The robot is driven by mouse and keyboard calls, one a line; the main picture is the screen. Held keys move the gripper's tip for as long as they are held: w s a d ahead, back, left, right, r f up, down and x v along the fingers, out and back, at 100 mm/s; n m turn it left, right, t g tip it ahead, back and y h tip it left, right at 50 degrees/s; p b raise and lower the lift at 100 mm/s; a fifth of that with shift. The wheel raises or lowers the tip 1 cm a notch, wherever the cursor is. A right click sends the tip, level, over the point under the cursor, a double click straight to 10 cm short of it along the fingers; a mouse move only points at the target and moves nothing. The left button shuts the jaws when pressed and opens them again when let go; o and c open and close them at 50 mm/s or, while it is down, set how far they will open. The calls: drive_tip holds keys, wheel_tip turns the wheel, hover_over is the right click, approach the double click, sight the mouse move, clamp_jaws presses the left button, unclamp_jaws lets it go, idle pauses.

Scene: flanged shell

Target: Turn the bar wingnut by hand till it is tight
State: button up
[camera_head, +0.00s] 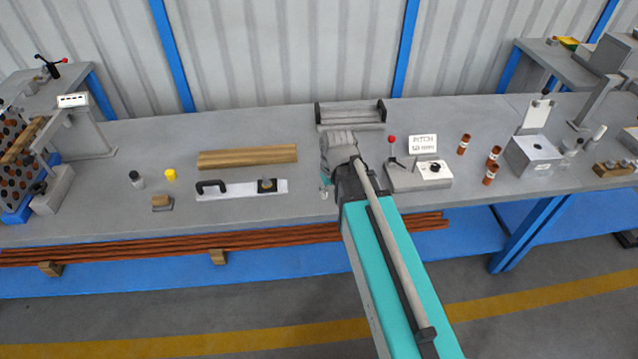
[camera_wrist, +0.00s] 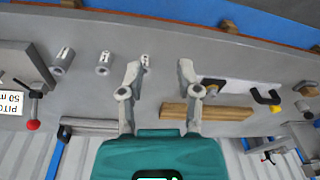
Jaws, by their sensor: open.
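My gripper (camera_wrist: 160,73) is open, its two fingers apart with nothing held between them. In the head view it is mostly hidden behind my own arm, over the middle of the bench. Three small grey cylinders with pale markings stand in a row in the wrist view: left (camera_wrist: 62,60), middle (camera_wrist: 103,62) and right (camera_wrist: 146,61). The right one shows just beyond the left finger, apart from it as far as I can tell. One small silvery piece (camera_head: 324,191) shows beside my arm in the head view. I cannot make out which piece is the bar wingnut.
A wooden block (camera_head: 247,157) and a white plate (camera_head: 236,190) with a black handle lie left of my arm. A dark rack (camera_head: 350,114) stands behind. A grey base with a red-knobbed lever (camera_head: 391,140) and a pitch sign (camera_head: 422,143) is close on the right.

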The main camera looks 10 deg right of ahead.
drive_tip(key=shift+s+d+m, duration=0.25)
drive_tip(key=shift+s+d, duration=0.25)
drive_tip(key=shift+s, duration=0.15)
drive_tip(key=shift+s+d+m, duration=0.25)
drive_tip(key=shift+s+d, duration=0.2)
drive_tip(key=shift+s, duration=0.2)
drive_tip(key=shift+g, duration=0.3)
drive_tip(key=shift+m+h, duration=0.4)
drive_tip(key=shift+m, duration=0.3)
drive_tip(key=s+d, duration=0.1)
drive_tip(key=s, duration=0.1)
drive_tip(key=s+d, duration=0.1)
drive_tip(key=shift+s+f, duration=0.1)
drive_tip(key=shift+s, duration=0.25)
